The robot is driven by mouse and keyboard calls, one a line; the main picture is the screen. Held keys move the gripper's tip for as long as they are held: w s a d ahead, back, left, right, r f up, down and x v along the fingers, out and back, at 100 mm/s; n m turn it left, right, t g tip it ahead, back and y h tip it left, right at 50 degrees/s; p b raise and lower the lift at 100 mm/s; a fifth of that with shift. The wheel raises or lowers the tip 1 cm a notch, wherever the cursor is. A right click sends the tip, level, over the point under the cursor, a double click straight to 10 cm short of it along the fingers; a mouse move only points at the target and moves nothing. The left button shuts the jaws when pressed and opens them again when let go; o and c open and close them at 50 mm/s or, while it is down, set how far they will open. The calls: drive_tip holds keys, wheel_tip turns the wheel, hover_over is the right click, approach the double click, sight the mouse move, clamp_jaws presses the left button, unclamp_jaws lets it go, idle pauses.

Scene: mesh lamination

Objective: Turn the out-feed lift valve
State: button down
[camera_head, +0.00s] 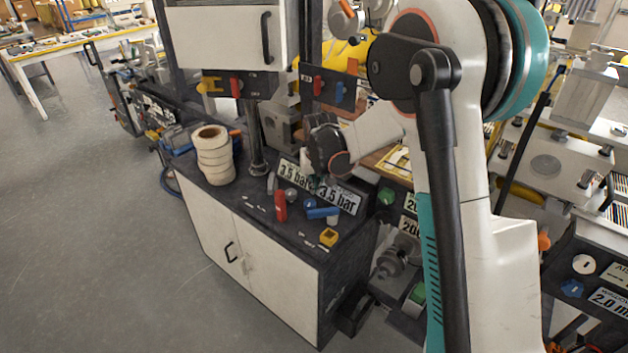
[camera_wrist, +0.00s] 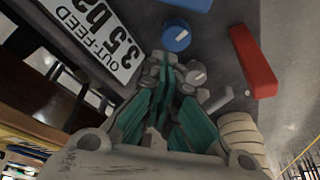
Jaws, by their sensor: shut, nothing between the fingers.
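The OUT-FEED 3.5 bar sign (camera_wrist: 92,42) is at the upper left of the wrist view. Beside it is a round blue knob (camera_wrist: 176,38), and a blue lever (camera_wrist: 190,3) is cut off at the top edge. A red lever (camera_wrist: 253,62) and a grey knob (camera_wrist: 196,75) are to the right. In the head view, the blue lever (camera_head: 323,213) and red lever (camera_head: 281,206) lie on the dark cabinet top. My gripper (camera_wrist: 178,68) is shut and empty, its tips over the knob area; contact cannot be told. The head view shows its dark body above the signs, fingertips unclear.
The cabinet (camera_head: 262,262) has a dark top with a stack of cream rolls (camera_head: 215,160) at its left. A yellow block (camera_head: 328,237) sits near the front right corner. A metal post (camera_head: 254,140) stands behind. The grey floor to the left is clear.

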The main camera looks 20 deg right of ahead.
sight(323, 213)
drive_tip(key=x, duration=0.3)
drive_tip(key=shift+b, duration=0.3)
drive_tip(key=shift+s+f, duration=0.25)
drive_tip(key=shift+f, duration=0.05)
drive_tip(key=shift+s+a+r+b, duration=0.1)
drive_tip(key=shift+s+b, duration=0.15)
drive_tip(key=shift+s, duration=0.65)
drive_tip(key=shift+s+a+r+b, duration=0.1)
drive_tip(key=shift+s+b, duration=0.15)
drive_tip(key=shift+s, duration=0.65)
